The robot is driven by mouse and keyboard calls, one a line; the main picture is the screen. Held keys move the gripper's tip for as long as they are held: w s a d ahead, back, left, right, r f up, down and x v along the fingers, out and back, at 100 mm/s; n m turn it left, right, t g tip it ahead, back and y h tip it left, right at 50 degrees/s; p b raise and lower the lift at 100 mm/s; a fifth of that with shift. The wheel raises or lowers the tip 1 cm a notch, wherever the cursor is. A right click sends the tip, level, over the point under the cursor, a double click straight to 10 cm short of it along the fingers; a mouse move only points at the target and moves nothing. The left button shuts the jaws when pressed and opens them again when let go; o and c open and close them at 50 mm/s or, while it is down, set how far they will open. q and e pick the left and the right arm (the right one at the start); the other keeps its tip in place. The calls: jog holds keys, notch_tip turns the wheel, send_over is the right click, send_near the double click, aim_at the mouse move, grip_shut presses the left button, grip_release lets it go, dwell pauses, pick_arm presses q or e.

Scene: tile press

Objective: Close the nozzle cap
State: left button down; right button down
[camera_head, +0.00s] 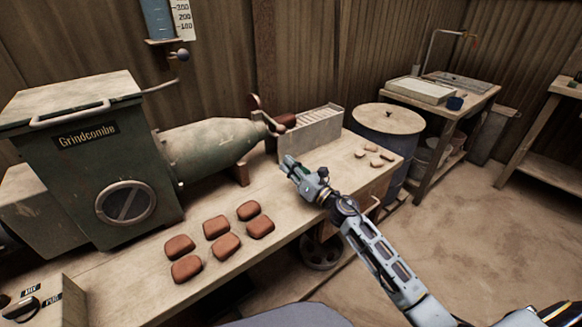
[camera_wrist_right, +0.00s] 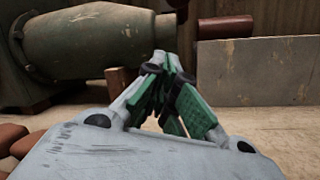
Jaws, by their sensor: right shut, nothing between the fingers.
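The green press labelled Grindcombe (camera_head: 120,150) tapers to a nozzle (camera_head: 215,140) pointing right. At the nozzle's tip is a small brownish part (camera_head: 255,102) standing up, which looks like the nozzle cap swung upward; its hinge is too small to make out. My left gripper is not in view.
Several red-brown clay blocks (camera_head: 217,227) lie on the workbench (camera_head: 310,205) left of my right gripper. A pale box (camera_head: 312,130) with a dark red piece (camera_head: 283,120) stands right behind the nozzle tip. Small pale pieces (camera_head: 372,150) lie at the bench's right end.

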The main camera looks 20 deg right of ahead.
jog(key=x, duration=0.8)
jog(key=shift+r, duration=0.2)
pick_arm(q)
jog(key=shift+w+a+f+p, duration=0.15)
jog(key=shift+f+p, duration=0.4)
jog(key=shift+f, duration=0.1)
pick_arm(e)
jog(key=d+r, duration=0.1)
jog(key=s+d+r, duration=0.1)
jog(key=shift+r, duration=0.4)
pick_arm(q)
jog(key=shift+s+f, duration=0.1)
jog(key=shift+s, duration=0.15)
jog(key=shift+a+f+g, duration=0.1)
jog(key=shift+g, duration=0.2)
